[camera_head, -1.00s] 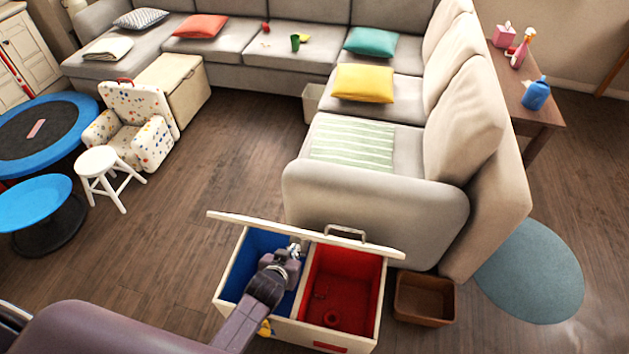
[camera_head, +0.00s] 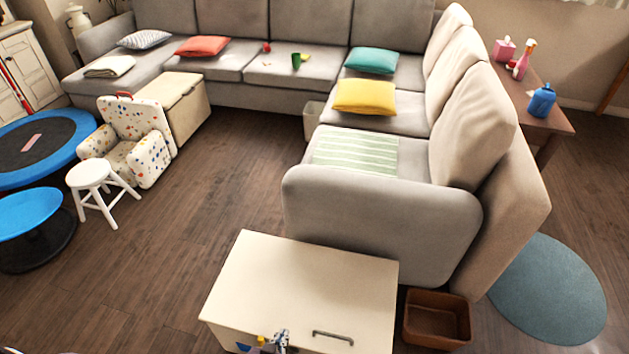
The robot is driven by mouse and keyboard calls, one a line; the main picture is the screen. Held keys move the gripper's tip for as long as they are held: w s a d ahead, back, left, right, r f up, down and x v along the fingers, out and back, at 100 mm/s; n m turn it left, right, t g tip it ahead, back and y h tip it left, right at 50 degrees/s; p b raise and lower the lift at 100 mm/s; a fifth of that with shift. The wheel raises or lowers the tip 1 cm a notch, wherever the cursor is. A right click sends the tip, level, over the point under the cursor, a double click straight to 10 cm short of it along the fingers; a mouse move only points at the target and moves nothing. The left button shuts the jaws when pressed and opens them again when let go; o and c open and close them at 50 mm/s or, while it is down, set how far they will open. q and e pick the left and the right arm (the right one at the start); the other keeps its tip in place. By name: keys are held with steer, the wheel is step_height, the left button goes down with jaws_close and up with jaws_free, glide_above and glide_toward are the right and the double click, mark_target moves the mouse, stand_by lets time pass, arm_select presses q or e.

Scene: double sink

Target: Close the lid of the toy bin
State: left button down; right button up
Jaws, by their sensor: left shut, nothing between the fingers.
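The toy bin (camera_head: 366,349) stands at the bottom centre, in front of the sofa's end. Its cream lid (camera_head: 300,285) lies flat over the top, and both inner compartments are hidden. A grey metal handle (camera_head: 333,337) sits near the lid's front edge. A small blue patch (camera_head: 243,347) shows at the bin's front left. My left gripper (camera_head: 278,340) is at the lid's front edge, left of the handle, shut and empty. I cannot tell whether it touches the lid. My right gripper is not in view.
A brown open box (camera_head: 437,318) stands close to the right of the bin. The grey sofa (camera_head: 375,225) is just behind it. A white stool (camera_head: 95,180) and blue round seat (camera_head: 32,215) stand at the left. Wooden floor is clear left of the bin.

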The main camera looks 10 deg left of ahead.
arm_select(q)
steer(key=shift+s+f+b, duration=0.25)
steer(key=shift+f+b, duration=0.05)
steer(key=shift+f, duration=0.5)
steer(key=shift+r, duration=0.1)
step_height(320, 180, up, 4)
steer(key=p, duration=0.5)
steer(key=s+f+b, duration=0.3)
steer(key=s, duration=0.6)
steer(key=shift+s+f, duration=0.25)
